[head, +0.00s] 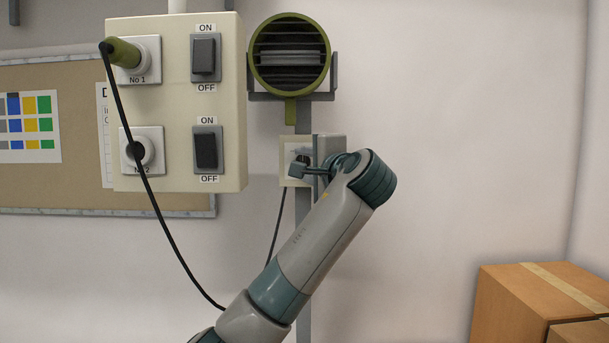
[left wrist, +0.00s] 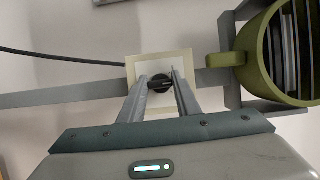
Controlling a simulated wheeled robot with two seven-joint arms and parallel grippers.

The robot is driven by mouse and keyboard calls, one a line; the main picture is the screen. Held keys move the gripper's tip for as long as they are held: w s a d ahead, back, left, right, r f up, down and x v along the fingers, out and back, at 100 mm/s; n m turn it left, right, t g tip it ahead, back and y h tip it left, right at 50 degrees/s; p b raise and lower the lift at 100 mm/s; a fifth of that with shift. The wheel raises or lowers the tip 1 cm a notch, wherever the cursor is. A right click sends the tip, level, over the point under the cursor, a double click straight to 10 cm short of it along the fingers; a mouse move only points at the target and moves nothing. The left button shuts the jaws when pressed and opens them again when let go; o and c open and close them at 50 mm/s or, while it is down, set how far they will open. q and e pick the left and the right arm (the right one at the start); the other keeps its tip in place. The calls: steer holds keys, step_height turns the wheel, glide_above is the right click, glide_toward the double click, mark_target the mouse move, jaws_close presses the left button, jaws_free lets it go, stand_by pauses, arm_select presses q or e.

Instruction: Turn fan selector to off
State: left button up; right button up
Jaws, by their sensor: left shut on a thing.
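The fan selector is a dark round knob (left wrist: 160,83) on a small cream plate (left wrist: 186,64), seen in the left wrist view. My left gripper (left wrist: 160,86) has its two fingers around the knob and is shut on it. In the head view the selector's cream box (head: 288,160) is on the wall post below the fan, and my left gripper (head: 304,166) is in front of it, hiding most of the knob. The green round fan (head: 290,55) is above the box; it also shows at the right of the left wrist view (left wrist: 272,50). The selector's exact setting cannot be read.
A cream panel (head: 160,100) left of the selector has two sockets and two ON/OFF switches. A green plug (head: 124,52) sits in the upper socket, its black cable (head: 165,230) hanging down. Cardboard boxes (head: 510,300) stand at lower right. The wall on the right is clear.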

arm_select(q)
steer(key=n+g+h, duration=0.1)
steer(key=n, duration=0.2)
steer(key=n+g+h+b, duration=0.1)
steer(key=n+h, duration=0.1)
steer(key=n, duration=0.2)
steer(key=shift+f, duration=0.1)
stand_by(0.6)
steer(key=o, duration=1)
steer(key=shift+o, duration=0.2)
steer(key=shift+s, duration=0.2)
